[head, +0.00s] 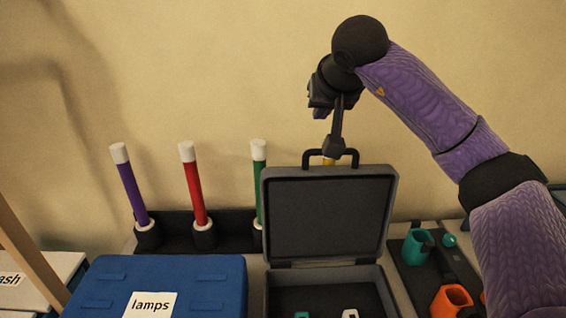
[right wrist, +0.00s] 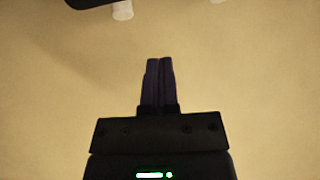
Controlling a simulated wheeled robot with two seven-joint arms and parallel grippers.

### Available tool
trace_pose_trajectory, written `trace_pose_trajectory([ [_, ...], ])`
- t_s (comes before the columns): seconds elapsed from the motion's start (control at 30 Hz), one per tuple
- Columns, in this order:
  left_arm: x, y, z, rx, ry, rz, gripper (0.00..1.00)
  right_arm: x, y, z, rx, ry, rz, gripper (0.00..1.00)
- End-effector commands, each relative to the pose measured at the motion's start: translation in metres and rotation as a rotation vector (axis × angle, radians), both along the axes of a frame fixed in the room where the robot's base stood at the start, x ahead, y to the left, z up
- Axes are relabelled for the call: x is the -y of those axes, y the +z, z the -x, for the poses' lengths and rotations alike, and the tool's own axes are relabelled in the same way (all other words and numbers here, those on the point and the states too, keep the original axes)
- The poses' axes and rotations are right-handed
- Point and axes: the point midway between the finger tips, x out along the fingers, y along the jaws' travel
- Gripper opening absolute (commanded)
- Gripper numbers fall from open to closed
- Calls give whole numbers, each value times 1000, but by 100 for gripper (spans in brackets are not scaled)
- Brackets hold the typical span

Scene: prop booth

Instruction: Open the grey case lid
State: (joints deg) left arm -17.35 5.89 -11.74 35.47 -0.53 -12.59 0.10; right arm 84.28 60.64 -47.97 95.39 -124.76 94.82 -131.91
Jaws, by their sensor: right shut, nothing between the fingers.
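The grey case (head: 376,292) stands open in the head view, its lid (head: 330,215) raised about upright on the hinge edge with the dark lining facing me. A black handle (head: 331,153) sits on the lid's top edge. My left gripper is out of view.
A blue box labelled lamps (head: 205,271) stands left of the case. Purple (head: 132,190), red (head: 194,190) and green (head: 259,175) white-tipped wands stand behind. A teal cup (head: 417,246) and an orange cup (head: 451,302) are at right. Small items lie inside the case.

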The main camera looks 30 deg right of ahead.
Motion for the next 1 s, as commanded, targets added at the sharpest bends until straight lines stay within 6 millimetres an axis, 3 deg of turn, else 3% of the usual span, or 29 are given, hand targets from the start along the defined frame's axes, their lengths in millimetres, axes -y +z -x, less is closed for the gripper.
trace_pose_trajectory([
  [0.07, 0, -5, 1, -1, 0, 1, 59, 16, -4, 9, -32, -52, 63, 0],
  [0.17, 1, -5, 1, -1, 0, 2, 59, 22, -9, 6, -43, -63, 78, 0],
  [0.6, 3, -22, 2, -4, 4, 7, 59, 51, -78, -50, -43, -62, 71, 0],
  [0.8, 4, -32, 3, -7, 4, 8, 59, 36, -79, -23, -39, -57, 73, 0],
  [1.0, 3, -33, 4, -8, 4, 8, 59, 31, -78, -14, -39, -59, 71, 0],
])
